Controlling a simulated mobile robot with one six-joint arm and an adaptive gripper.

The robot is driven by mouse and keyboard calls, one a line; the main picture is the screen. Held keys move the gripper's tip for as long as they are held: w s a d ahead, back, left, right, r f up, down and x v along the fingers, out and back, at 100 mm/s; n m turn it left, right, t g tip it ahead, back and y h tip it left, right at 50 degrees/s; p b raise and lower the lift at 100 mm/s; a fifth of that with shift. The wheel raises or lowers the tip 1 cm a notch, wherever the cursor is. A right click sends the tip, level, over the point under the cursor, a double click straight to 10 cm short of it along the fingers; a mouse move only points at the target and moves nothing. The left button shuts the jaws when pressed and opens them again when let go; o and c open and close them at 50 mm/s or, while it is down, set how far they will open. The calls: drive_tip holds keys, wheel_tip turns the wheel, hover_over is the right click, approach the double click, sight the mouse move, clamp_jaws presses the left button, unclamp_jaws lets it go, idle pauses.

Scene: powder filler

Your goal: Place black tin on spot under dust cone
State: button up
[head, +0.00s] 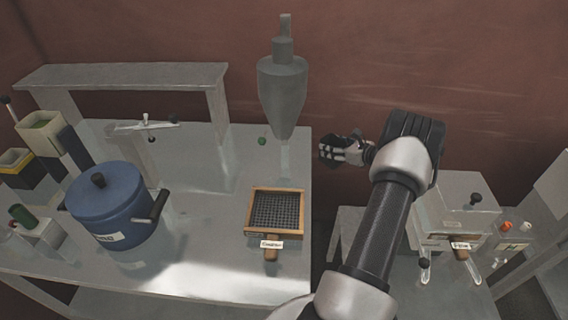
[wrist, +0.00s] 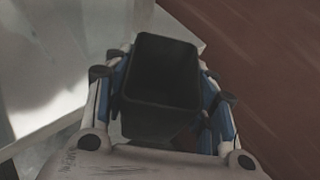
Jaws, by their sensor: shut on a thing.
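The black tin (wrist: 160,85) is an open-topped, square-mouthed container that looks empty in the wrist view. My gripper (wrist: 160,95) is shut on it, with a finger on each side. In the head view my gripper (head: 333,151) points left, just off the right edge of the left table; the tin is hard to make out there. The grey dust cone (head: 283,95) hangs over the back right corner of that table, left of my gripper and its tip pointing down. The spot below the cone shows no clear marking.
The left table (head: 200,255) holds a blue pot (head: 112,215), a wooden-framed sieve (head: 275,212), a balance-like stand (head: 145,127) and a raised shelf (head: 120,76). A small green knob (head: 262,141) sits near the cone. A second bench with a device (head: 455,210) stands right of my arm.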

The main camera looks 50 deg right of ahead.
drive_tip(key=shift+w+f, duration=0.25)
drive_tip(key=shift+w, duration=0.1)
drive_tip(key=w+a, duration=0.3)
drive_tip(key=w+a+b, duration=0.1)
drive_tip(key=w+a, duration=0.2)
drive_tip(key=w, duration=0.1)
drive_tip(key=w+a, duration=0.3)
drive_tip(key=w, duration=0.1)
drive_tip(key=shift+w+a+r+b, duration=0.1)
drive_tip(key=shift+w+a+b, duration=0.1)
drive_tip(key=shift+b, duration=0.1)
drive_tip(key=shift+w+a, duration=0.95)
drive_tip(key=shift+w, duration=0.2)
drive_tip(key=shift+f+b, duration=0.45)
drive_tip(key=shift+f, duration=0.25)
drive_tip(key=shift+s+d, duration=0.1)
drive_tip(key=shift+d, duration=0.1)
drive_tip(key=shift+f, duration=0.1)
